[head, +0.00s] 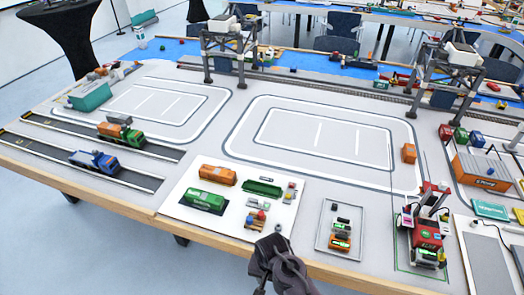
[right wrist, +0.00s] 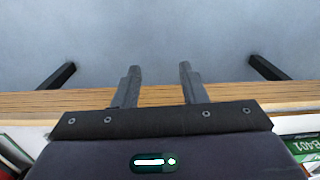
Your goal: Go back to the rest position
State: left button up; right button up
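My right gripper (head: 270,262) is at the bottom middle of the head view, by the front edge of the table (head: 130,203). In the right wrist view the two fingers of this gripper (right wrist: 157,80) stand apart with nothing between them. They point past the wooden table edge (right wrist: 155,98) toward the bare floor. My left gripper is in neither view.
A white board with green and orange containers (head: 205,200) lies close to the right gripper. Toy trucks (head: 120,131) stand on road strips at left. A red truck (head: 426,236) stands at right. Gantry cranes (head: 232,45) rise at the back. Floor in front is clear.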

jog(key=s+d+f+n+b, duration=0.1)
jog(key=s+d+f, duration=0.3)
jog(key=f, duration=0.4)
jog(key=s+d+f+n+b, duration=0.1)
jog(key=s+d+f+b, duration=0.15)
jog(key=s+f, duration=0.45)
jog(key=s+d+f+n+b, duration=0.15)
jog(key=d+f, duration=0.25)
jog(key=f, duration=0.6)
jog(key=s+d+f, duration=0.3)
jog(key=s, duration=0.3)
jog(key=s+d+f+n+b, duration=0.1)
jog(key=s+d+f, duration=0.3)
jog(key=s, duration=0.2)
jog(key=s+d+f+n+t, duration=0.1)
jog(key=s+d+f, duration=0.2)
jog(key=s, duration=0.3)
jog(key=shift+s+d+f+b, duration=0.25)
jog(key=shift+s+f+b, duration=0.15)
jog(key=shift+f, duration=0.25)
